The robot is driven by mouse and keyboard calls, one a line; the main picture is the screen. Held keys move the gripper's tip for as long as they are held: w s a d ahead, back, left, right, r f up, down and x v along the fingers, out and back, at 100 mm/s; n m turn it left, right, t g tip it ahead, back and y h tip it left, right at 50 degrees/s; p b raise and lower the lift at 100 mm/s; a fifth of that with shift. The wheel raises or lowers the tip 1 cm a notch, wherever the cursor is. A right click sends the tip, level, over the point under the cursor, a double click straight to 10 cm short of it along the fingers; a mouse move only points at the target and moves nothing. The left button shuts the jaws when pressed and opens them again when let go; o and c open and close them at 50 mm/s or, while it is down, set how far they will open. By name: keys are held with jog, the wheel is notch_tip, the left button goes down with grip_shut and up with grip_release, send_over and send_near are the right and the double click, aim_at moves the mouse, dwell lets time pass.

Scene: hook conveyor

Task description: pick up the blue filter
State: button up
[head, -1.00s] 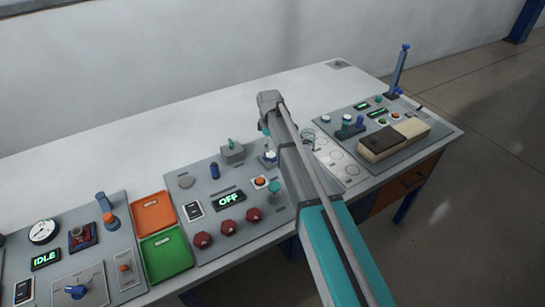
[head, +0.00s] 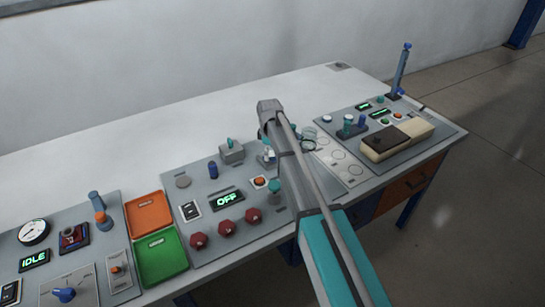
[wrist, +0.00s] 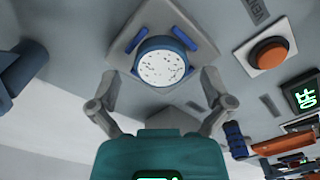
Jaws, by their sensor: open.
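The blue filter (wrist: 160,64) seems to be a round piece with a blue rim and a white speckled face. It sits on a square grey mount with two blue clips, at the top middle of the wrist view. In the head view a small blue and white piece (head: 268,157) shows at that place on the middle panel, partly hidden by my arm. My gripper (wrist: 158,105) is open and empty, with one finger on each side below the filter in the wrist view. I cannot tell how far above it the fingers are. In the head view my arm mostly hides the gripper.
An orange button (head: 259,182), an OFF display (head: 228,201) and a dark blue cylinder (head: 213,170) are close by. A grey box (head: 231,153) stands just left. A rack with upright cylinders (head: 352,128) and a cream and dark block (head: 398,140) lie right.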

dwell(0.3)
jog(key=c, duration=1.1)
jog(key=shift+r, duration=0.1)
jog(key=shift+r+p, duration=1.25)
jog(key=shift+p, duration=0.05)
jog(key=s+d+r+p, duration=0.3)
jog(key=s+r+p, duration=0.7)
jog(key=s, duration=0.3)
jog(key=shift+s+r, duration=0.2)
jog(key=shift+s, duration=0.2)
